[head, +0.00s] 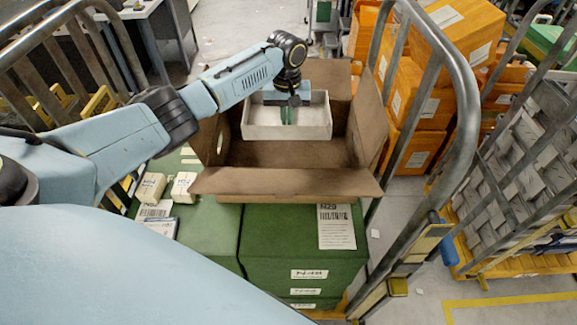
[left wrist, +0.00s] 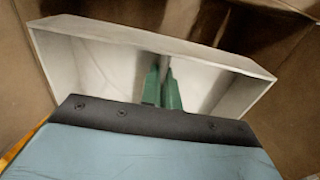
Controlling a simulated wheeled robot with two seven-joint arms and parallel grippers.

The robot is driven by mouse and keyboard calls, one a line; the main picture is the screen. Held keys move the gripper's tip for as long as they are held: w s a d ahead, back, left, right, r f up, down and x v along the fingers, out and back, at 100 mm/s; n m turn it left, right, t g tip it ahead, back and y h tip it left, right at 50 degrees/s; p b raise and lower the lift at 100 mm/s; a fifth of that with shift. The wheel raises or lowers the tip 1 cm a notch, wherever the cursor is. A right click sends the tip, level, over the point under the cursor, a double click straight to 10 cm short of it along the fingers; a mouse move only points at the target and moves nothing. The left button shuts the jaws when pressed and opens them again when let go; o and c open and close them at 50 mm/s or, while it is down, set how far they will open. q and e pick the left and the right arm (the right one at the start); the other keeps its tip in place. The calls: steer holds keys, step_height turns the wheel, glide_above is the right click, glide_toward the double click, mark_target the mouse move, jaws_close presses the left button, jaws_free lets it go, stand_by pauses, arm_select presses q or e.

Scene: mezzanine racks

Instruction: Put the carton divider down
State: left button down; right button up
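The carton divider is a pale, shallow, open-topped tray (head: 312,133) inside the open brown carton (head: 265,185), towards its far side. It also fills the middle of the left wrist view (left wrist: 90,60). My left gripper (head: 288,116) reaches down into it from above. In the left wrist view the green fingers (left wrist: 163,88) stand close together around a thin upright part at the divider's middle. The fingertips' contact is partly hidden. I cannot tell whether the divider touches the carton floor. My right gripper is not in view.
The carton stands on green boxes (head: 300,245) within metal cage rails (head: 455,95). Its flaps are spread open. Small white boxes (head: 183,187) lie left of it. Orange boxes (head: 420,110) are stacked behind right, and a rack of grey bins (head: 520,180) stands farther right.

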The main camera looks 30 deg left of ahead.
arm_select(q)
steer(key=b, duration=0.6)
glide_above(287, 165)
steer(key=s+d, duration=0.2)
steer(key=s, duration=0.1)
step_height(287, 165, down, 8)
step_height(287, 165, down, 7)
steer(key=shift+w+a+r, duration=0.1)
steer(key=shift+r, duration=0.05)
steer(key=shift+f+b, duration=0.5)
steer(key=shift+f, duration=1.35)
steer(key=shift+f, duration=0.25)
steer(key=c, duration=2)
jaws_free()
steer(key=o, duration=0.4)
steer(key=shift+c, duration=0.2)
